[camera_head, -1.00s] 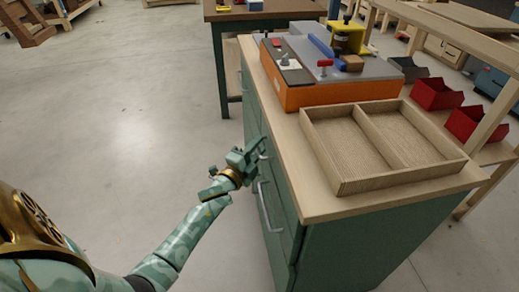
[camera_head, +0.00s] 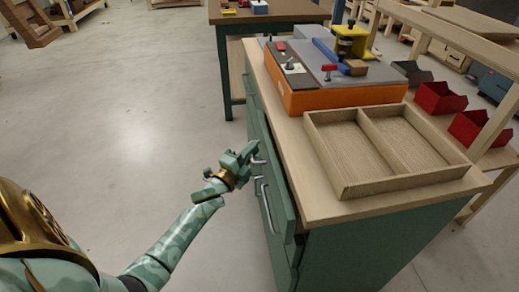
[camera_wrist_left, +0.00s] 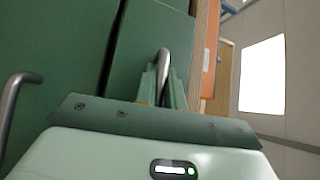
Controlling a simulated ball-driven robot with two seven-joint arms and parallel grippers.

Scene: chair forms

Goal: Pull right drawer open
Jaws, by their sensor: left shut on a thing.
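The green cabinet (camera_head: 350,245) has a light wooden top. Its upper drawer (camera_head: 281,190) on the left-facing side stands out a little from the body, with a gap behind its front. My left gripper (camera_head: 252,153) is at that drawer's metal handle (camera_head: 258,161). In the left wrist view the gripper's fingers (camera_wrist_left: 163,88) are shut around the handle (camera_wrist_left: 163,57), against the green drawer front (camera_wrist_left: 150,35). The drawer's inside is hidden. My right gripper is not in view.
On the top lie a divided wooden tray (camera_head: 347,187) and an orange box (camera_head: 315,98) with tools. Red bins (camera_head: 440,97) stand at the right. The floor left of the cabinet is clear.

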